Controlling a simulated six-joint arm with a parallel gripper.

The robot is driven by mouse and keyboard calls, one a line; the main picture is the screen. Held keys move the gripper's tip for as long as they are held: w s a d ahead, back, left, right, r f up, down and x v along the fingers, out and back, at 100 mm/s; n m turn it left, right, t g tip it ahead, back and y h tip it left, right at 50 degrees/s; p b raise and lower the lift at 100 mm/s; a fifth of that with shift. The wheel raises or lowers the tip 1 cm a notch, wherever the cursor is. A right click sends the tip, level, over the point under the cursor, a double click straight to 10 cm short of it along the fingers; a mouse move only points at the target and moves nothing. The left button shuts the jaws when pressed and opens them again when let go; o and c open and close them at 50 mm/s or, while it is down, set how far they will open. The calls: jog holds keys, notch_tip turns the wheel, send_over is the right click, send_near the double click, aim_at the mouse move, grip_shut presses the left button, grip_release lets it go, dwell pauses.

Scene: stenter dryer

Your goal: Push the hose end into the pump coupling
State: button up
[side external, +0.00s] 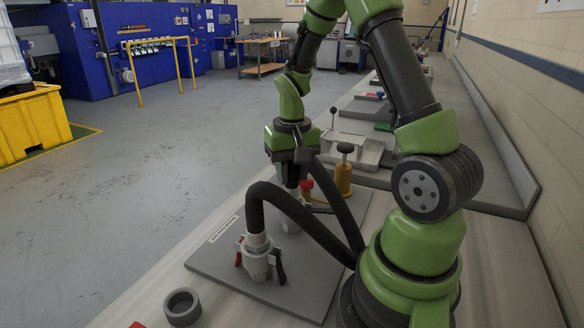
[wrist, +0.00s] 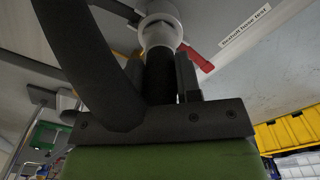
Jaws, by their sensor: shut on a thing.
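My gripper (side external: 292,190) points down over the grey plate and is shut on the dark hose (wrist: 160,77). In the wrist view, the hose runs between the fingers toward a pale round fitting (wrist: 160,32). A red lever (wrist: 196,56) sits beside that fitting. Nearer the camera, another dark hose (side external: 290,205) arches into a white coupling (side external: 258,262) with red and dark levers.
The grey plate (side external: 212,262) lies on the bench. A loose dark ring (side external: 182,307) lies at the front. A yellow cylinder with a dark knob (side external: 344,178) and a red knob (side external: 306,184) stand close to my gripper. A grey tray (side external: 352,148) is behind.

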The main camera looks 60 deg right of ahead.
jog(key=shift+f, duration=0.1)
jog(key=o, duration=1)
notch_tip(320, 180, up, 10)
jog(key=shift+f, duration=0.1)
jog(key=shift+a, duration=0.1)
jog(key=s+a+r+n+t, duration=0.1)
jog(key=s+a+r+t, duration=0.1)
jog(key=a, duration=0.3)
jog(key=s+a+r+n+t+y, duration=0.1)
jog(key=s+a+r+n+t, duration=0.1)
jog(key=s+a+r, duration=0.1)
jog(key=s+a+r+n+t+y, duration=0.1)
jog(key=s+a+r+n+t, duration=0.1)
jog(key=a, duration=0.6)
jog(key=shift+s+r+t, duration=0.25)
jog(key=shift+s+t, duration=0.05)
jog(key=shift+s, duration=0.35)
jog(key=shift+s+r+t, duration=0.2)
jog(key=shift+s+t, duration=0.1)
jog(key=shift+s, duration=0.35)
